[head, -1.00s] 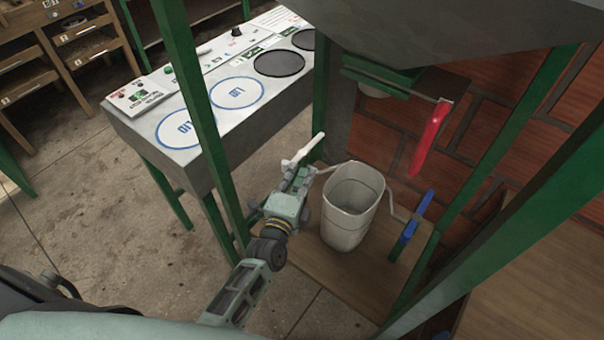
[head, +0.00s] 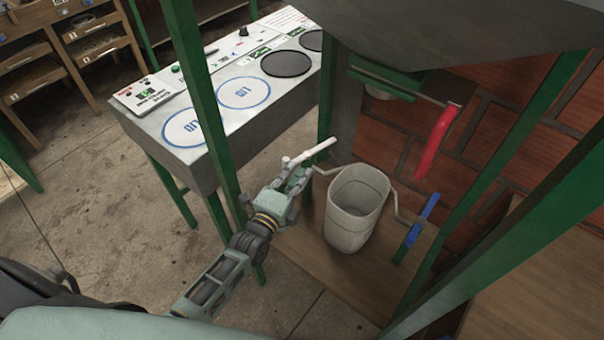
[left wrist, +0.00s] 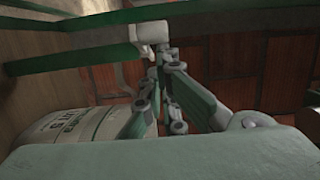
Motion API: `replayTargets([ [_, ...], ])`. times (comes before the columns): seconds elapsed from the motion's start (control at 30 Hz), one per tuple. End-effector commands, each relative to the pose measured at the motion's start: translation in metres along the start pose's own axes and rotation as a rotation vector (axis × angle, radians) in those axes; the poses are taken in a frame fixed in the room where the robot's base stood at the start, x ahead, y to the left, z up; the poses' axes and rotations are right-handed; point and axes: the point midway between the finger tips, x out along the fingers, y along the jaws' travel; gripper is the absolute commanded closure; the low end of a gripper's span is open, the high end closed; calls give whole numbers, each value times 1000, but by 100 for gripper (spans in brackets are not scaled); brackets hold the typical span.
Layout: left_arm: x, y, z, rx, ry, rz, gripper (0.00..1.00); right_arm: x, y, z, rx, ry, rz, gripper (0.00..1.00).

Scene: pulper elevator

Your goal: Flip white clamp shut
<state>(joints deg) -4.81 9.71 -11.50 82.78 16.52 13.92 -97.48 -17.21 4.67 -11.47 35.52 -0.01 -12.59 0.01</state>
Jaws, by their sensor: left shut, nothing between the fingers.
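The white clamp (head: 312,151) is at the left side of the bucket (head: 357,207) in the head view. Its handle slants up to the right at a low angle. In the left wrist view the white clamp (left wrist: 150,33) is just beyond the fingertips. My left gripper (head: 301,174) is shut and empty, with its tips right at the clamp; I cannot tell whether they touch. Its closed fingers also show in the left wrist view (left wrist: 163,62). The clamp's base is partly hidden by the gripper. My right gripper is not in view.
The blue clamp (head: 422,220) stands upright on the bucket's right side. A red handle (head: 435,140) hangs above the bucket. Green frame posts (head: 202,100) stand left and right of the bucket. A grey table (head: 263,125) with marked circles is behind the arm.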

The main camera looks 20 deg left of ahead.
Motion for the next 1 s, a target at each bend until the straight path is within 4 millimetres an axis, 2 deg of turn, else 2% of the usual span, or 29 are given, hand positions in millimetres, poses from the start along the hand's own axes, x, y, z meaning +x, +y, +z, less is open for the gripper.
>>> replayTargets([
  [0.4, -1, 0, 28, 3, -2, 0, 100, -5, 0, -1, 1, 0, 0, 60],
  [1.0, 1, 0, 37, 1, -2, 0, 100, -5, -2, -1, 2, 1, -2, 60],
])
